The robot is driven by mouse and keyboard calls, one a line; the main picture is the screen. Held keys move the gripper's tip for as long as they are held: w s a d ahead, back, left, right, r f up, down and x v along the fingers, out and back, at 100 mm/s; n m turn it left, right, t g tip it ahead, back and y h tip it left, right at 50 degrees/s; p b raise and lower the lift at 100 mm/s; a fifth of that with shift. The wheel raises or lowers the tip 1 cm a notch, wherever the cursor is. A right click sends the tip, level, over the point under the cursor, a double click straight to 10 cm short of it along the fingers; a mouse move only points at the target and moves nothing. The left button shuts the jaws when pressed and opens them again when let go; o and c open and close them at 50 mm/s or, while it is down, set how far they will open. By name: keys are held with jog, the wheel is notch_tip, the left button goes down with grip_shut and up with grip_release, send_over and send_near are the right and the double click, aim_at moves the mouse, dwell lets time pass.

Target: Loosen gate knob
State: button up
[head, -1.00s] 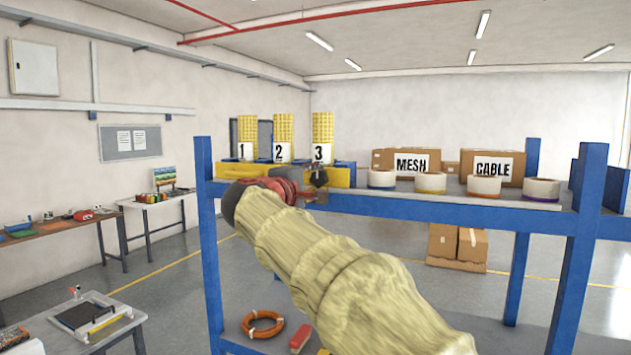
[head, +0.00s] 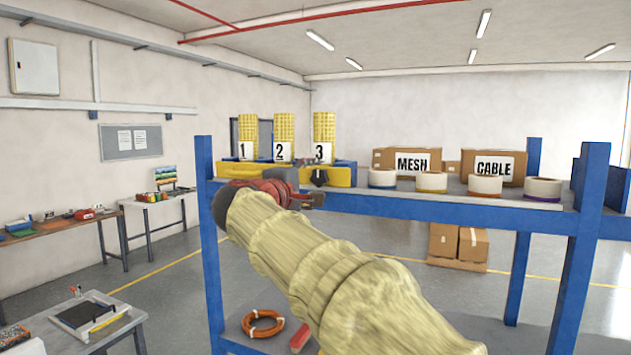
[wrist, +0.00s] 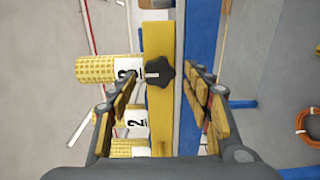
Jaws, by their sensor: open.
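The gate knob (wrist: 160,73) is black and lobed, mounted on a yellow bar (wrist: 159,115) in the wrist view. In the head view the knob (head: 319,177) sits on the front of the yellow bar (head: 342,176), below the card numbered 3. My gripper (wrist: 162,78) is open, with one finger on each side of the knob in the wrist view. I see no finger touching the knob, and the depth gap is hard to tell. In the head view my gripper (head: 312,200) is just below and in front of the knob, partly hidden by my arm.
Yellow mesh rolls (head: 324,126) stand behind cards 1, 2 and 3. The blue shelf rail (head: 430,208) runs below the gate. Tape rolls (head: 431,182) and boxes marked MESH (head: 411,163) and CABLE are to the right. An orange ring (head: 262,324) lies on the lower shelf.

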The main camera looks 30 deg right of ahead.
jog(key=v, duration=1)
jog(key=shift+w, duration=0.1)
jog(key=s+a+f+g+y, duration=0.1)
jog(key=a+f+y, duration=0.15)
jog(key=f, duration=0.85)
jog(key=s+a+f+g+y, duration=0.1)
jog(key=f+y, duration=0.2)
jog(key=f, duration=0.7)
jog(key=s+a+f+m+g+y+b, duration=0.1)
jog(key=s+a+f+m+y+b, duration=0.1)
jog(key=s+f, duration=0.7)
jog(key=s+a+f+m+g+y+b, duration=0.1)
jog(key=s+a+f+m+y+b, duration=0.1)
jog(key=s+f+b, duration=0.5)
jog(key=s+a+f+m+g+y+b, duration=0.1)
jog(key=s+f+m+y+b, duration=0.2)
jog(key=s+f, duration=0.9)
notch_tip(320, 180, down, 6)
jog(key=shift+a+f+m+y+b, duration=0.2)
jog(key=shift+a+m+y+b, duration=0.2)
jog(key=shift+y+b, duration=0.45)
jog(key=shift+s, duration=0.1)
jog(key=shift+c, duration=0.4)
